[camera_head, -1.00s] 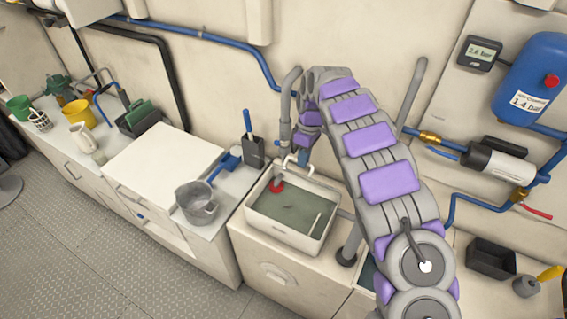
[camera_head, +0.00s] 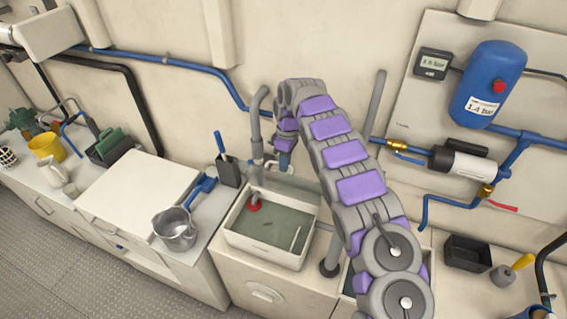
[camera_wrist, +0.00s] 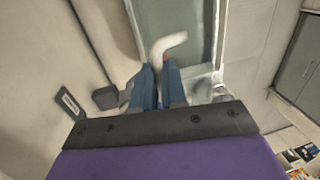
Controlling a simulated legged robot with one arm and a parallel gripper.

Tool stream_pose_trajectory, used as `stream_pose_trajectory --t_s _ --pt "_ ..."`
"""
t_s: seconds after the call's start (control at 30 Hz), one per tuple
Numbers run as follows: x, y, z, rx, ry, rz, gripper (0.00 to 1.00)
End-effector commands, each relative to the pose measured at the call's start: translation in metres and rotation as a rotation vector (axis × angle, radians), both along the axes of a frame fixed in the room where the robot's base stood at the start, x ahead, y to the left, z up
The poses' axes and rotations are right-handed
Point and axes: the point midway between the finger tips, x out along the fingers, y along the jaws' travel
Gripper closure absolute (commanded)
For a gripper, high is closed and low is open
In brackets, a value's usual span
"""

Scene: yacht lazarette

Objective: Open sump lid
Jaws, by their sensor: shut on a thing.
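My gripper (camera_wrist: 162,78) shows in the wrist view as two blue fingers closed around the lower end of a white curved spout (camera_wrist: 168,42). In the head view, my gripper (camera_head: 284,156) is at the back edge of the sink, by the white tap (camera_head: 271,166), partly hidden by my arm. The white sink (camera_head: 262,255) holds murky grey-green water and a red round piece (camera_head: 254,203). The sink also shows beyond the fingers in the wrist view (camera_wrist: 188,25). I cannot pick out a sump lid for certain in either view.
A grey pot (camera_head: 175,230), a white board (camera_head: 140,190) and a yellow cup (camera_head: 47,146) stand on the left counter. A dark tray (camera_head: 468,252) is on the right. A blue tank (camera_head: 488,84) and blue pipes line the wall. The floor (camera_head: 65,272) at lower left is clear.

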Motion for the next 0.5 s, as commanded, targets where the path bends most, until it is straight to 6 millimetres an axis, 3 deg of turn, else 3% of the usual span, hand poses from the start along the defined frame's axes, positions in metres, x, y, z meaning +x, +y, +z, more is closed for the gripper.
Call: stream_pose_trajectory --t_s 0.17,0.2,0.43,0.5 --pt "-0.0014 -0.0019 -0.0043 -0.005 0.008 -0.002 1.00" --pt "-0.0015 -0.0019 -0.0042 -0.005 0.008 -0.002 0.85" --pt "-0.0028 0.0005 -0.0009 -0.003 0.002 0.000 0.63" --pt "-0.0032 0.0014 -0.0003 -0.003 0.002 0.000 0.62"
